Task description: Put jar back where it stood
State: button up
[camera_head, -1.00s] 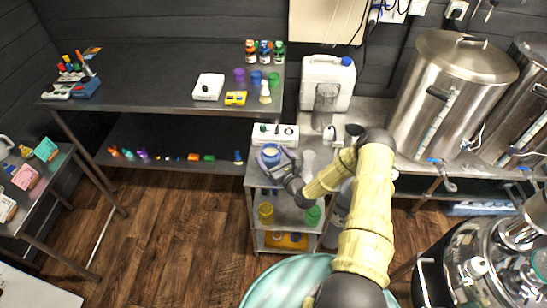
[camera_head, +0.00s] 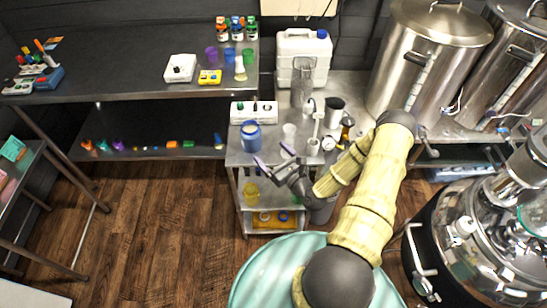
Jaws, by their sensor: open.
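A blue jar with a pale top (camera_head: 250,135) stands upright on the top shelf of the small metal cart (camera_head: 241,157), near its left side and just in front of a white block. My gripper (camera_head: 274,156) is open and empty, in front and to the right of the jar. Its two fingers point toward the jar, and a small gap shows between them and it. Nothing lies between the fingers.
A white block with small items (camera_head: 253,112) stands behind the jar. A white cup (camera_head: 289,132), a grey pitcher (camera_head: 333,112) and a clear cylinder (camera_head: 302,82) stand to the right. The floor left of the cart is clear.

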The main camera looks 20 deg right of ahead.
dwell(0.7)
jog(key=s+a+r+n+g+h, duration=0.2)
jog(key=s+r+n+g, duration=0.5)
jog(key=n, duration=0.9)
jog(key=s+a+r+n+g+h, duration=0.2)
jog(key=s+r+n+g+h, duration=0.1)
jog(key=s+r+n+g, duration=0.4)
jog(key=s+r+n, duration=0.3)
jog(key=r+n, duration=0.4)
jog(key=n, duration=0.2)
jog(key=shift+s+a+r+g+h, duration=0.3)
jog(key=shift+a, duration=0.1)
